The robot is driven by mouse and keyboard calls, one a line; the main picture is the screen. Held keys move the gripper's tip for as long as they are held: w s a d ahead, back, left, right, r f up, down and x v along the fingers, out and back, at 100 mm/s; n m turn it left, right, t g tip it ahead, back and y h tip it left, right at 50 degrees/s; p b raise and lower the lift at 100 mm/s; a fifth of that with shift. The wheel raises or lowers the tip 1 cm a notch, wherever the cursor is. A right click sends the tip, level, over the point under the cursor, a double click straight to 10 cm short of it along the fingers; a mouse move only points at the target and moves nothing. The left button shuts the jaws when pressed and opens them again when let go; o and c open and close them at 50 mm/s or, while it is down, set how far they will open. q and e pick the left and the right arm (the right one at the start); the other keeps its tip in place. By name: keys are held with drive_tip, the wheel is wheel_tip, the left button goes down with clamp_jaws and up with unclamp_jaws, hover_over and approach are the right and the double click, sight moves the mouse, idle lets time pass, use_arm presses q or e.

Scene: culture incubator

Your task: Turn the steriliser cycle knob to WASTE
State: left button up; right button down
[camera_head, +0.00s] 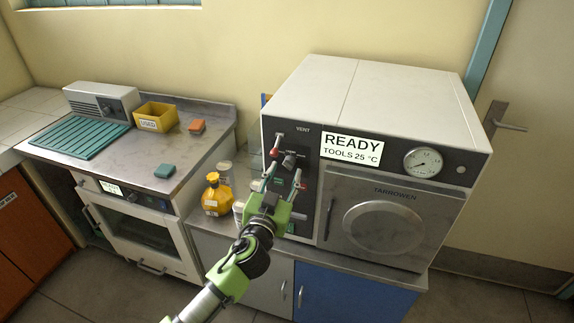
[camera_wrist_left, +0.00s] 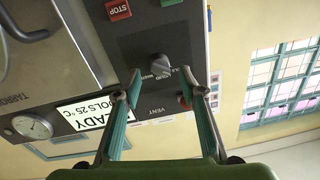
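The steriliser (camera_head: 405,110) is a white box with a dark front panel. Its display (camera_head: 351,149) reads "READY TOOLS 25 °C". The grey cycle knob (camera_head: 289,159) is on the panel left of the display, and it also shows in the left wrist view (camera_wrist_left: 160,66). Small lettering around it includes "LIQUID"; the exact pointer direction is hard to read. My left gripper (camera_head: 283,176) is open and empty in front of the panel. In the left wrist view its fingertips (camera_wrist_left: 160,78) are spread on either side of the knob, apparently short of it.
A red-tipped vent lever (camera_head: 278,140) sits close to the knob. Red STOP (camera_wrist_left: 118,10) and green (camera_wrist_left: 172,2) buttons are on the same panel. A pressure gauge (camera_head: 423,162) and round door (camera_head: 382,228) are to the right. A yellow bottle (camera_head: 216,197) stands left of the gripper.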

sight(287, 167)
use_arm(q)
drive_tip(key=shift+x, duration=1.6)
clamp_jaws()
